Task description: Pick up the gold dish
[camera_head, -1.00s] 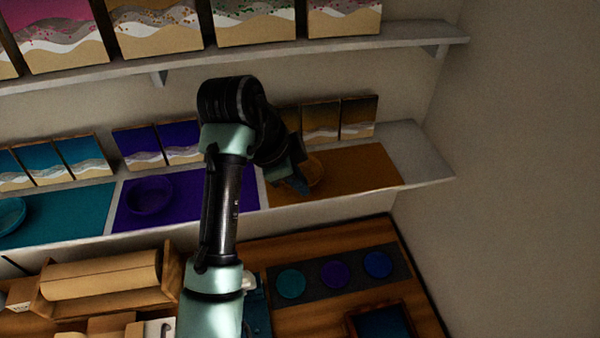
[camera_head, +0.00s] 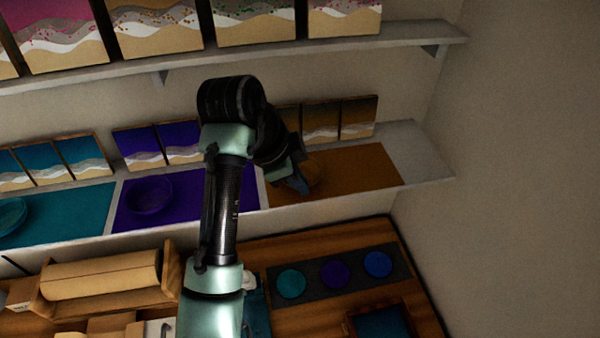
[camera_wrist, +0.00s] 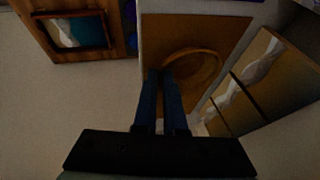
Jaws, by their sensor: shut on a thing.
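The gold dish (camera_wrist: 208,62) is a shallow round dish on the gold mat (camera_wrist: 225,27) in the wrist view. In the head view only its right part (camera_head: 315,176) shows beside my gripper, on the gold mat (camera_head: 365,170). My gripper (camera_wrist: 164,73) has its two blue fingers close together at the dish's near rim. It is shut on that rim. In the head view my gripper (camera_head: 303,190) covers the left part of the dish. I cannot tell whether the dish is touching the mat.
A purple dish (camera_head: 150,195) and a teal dish (camera_head: 10,214) sit on matching mats to the left. Small framed panels (camera_head: 322,121) lean behind the gold mat. An upper shelf (camera_head: 400,41) runs above. Round colored discs (camera_head: 335,274) lie on the wooden surface below.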

